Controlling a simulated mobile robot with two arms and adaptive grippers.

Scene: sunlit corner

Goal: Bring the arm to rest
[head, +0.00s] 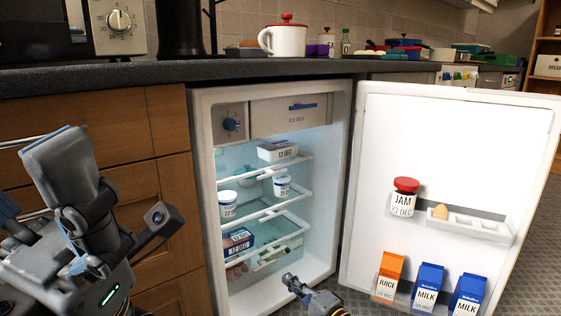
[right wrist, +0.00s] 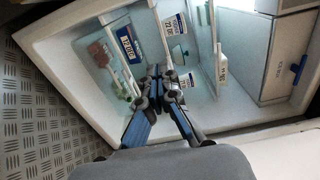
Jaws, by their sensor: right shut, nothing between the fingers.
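My right gripper (head: 292,282) shows small at the bottom of the head view, low in front of the open fridge. It is shut and holds nothing. In the right wrist view its dark fingers with blue links (right wrist: 158,76) meet and point towards the fridge inside. My left gripper (head: 62,160) is large and close at the left of the head view, in front of the wooden cabinet; I cannot tell how its fingers stand.
The fridge (head: 200,180) stands open, with tubs and boxes on its shelves. Its open door (head: 400,140) on the right holds a jam jar (head: 403,200), an egg (head: 440,211), a juice carton (head: 389,275) and milk cartons (head: 428,287). The counter (head: 200,76) runs above.

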